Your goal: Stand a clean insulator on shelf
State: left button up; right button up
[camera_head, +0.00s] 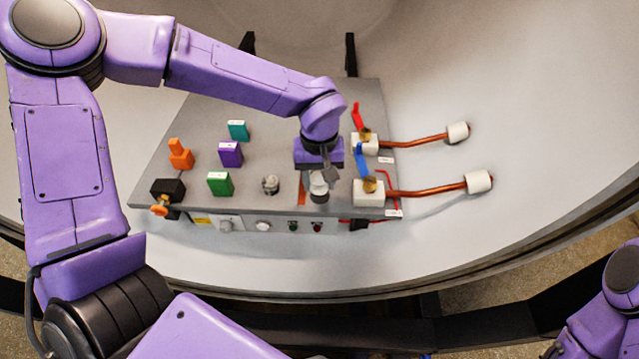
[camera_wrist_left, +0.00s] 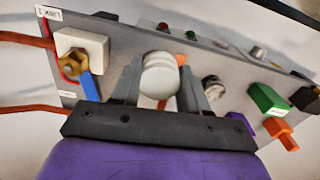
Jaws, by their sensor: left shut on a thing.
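My left gripper (camera_head: 319,178) is over the front right part of the grey shelf (camera_head: 260,142), pointing down. It is shut on a white, rounded insulator (camera_head: 319,187), which shows between the two fingers in the left wrist view (camera_wrist_left: 161,75). A dark part shows just below the insulator in the head view; I cannot tell whether it touches the shelf. A second small piece, mottled grey and white (camera_head: 271,185), stands on the shelf to the left. It also shows in the left wrist view (camera_wrist_left: 213,86). My right gripper is out of view.
White blocks with brass fittings (camera_head: 367,191) and red and blue levers stand right of the gripper, with copper rods (camera_head: 428,190) leading out. Green (camera_head: 220,184), purple (camera_head: 230,154), teal (camera_head: 238,130) and orange (camera_head: 180,154) blocks stand left. A black box (camera_head: 168,190) sits front left.

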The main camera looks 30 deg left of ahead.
pick_arm(q)
send_over(320, 197)
notch_tip(320, 197, down, 5)
jog(key=shift+r+p, duration=0.1)
jog(key=shift+p, duration=0.25)
notch_tip(320, 197, down, 3)
jog(key=shift+a+f+p, duration=0.1)
jog(key=shift+f+p, duration=0.1)
jog(key=shift+p, duration=0.4)
jog(key=shift+f, duration=0.25)
jog(key=o, duration=1.2)
jog(key=shift+w+r, duration=0.1)
notch_tip(320, 197, up, 12)
jog(key=b, duration=0.1)
jog(key=shift+b, duration=0.4)
